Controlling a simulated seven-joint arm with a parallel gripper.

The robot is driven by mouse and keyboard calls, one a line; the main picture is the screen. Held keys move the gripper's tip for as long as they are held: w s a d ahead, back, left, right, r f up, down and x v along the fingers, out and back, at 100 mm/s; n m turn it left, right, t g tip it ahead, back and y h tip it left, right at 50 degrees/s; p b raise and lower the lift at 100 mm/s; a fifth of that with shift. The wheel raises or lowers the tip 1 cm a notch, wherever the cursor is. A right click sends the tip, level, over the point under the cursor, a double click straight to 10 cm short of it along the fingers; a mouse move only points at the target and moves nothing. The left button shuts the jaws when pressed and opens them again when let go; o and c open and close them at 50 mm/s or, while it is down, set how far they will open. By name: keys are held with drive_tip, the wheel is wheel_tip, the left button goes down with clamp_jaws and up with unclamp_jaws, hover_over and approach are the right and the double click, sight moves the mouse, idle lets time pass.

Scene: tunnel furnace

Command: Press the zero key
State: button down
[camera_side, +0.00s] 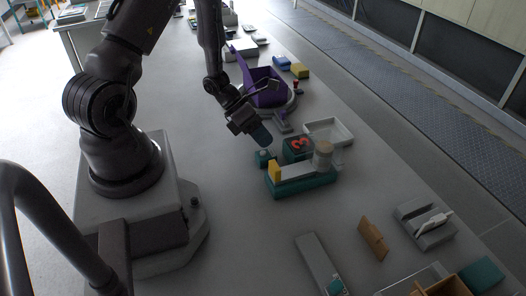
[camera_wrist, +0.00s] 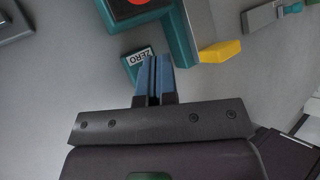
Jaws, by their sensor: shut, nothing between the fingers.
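The zero key is a small teal block with a white "ZERO" label (camera_wrist: 138,60) in the wrist view. In the side view the zero key (camera_side: 263,157) sits at the near left of a teal scale (camera_side: 305,184) with a dark display showing red digits (camera_side: 297,144). My gripper (camera_side: 265,139) is shut and empty, its blue fingers pointing down just above the key. In the wrist view the fingertips (camera_wrist: 153,60) overlap the key's right part. I cannot tell whether they touch it.
A white tray (camera_side: 328,131) is behind. A purple holder (camera_side: 265,88) stands farther back.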

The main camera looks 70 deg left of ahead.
sight(263, 151)
drive_tip(key=shift+f, duration=0.15)
drive_tip(key=shift+f, duration=0.3)
drive_tip(key=shift+f, duration=0.4)
idle(0.8)
drive_tip(key=shift+r, duration=0.85)
drive_tip(key=shift+r, duration=0.1)
drive_tip(key=shift+r, duration=2.4)
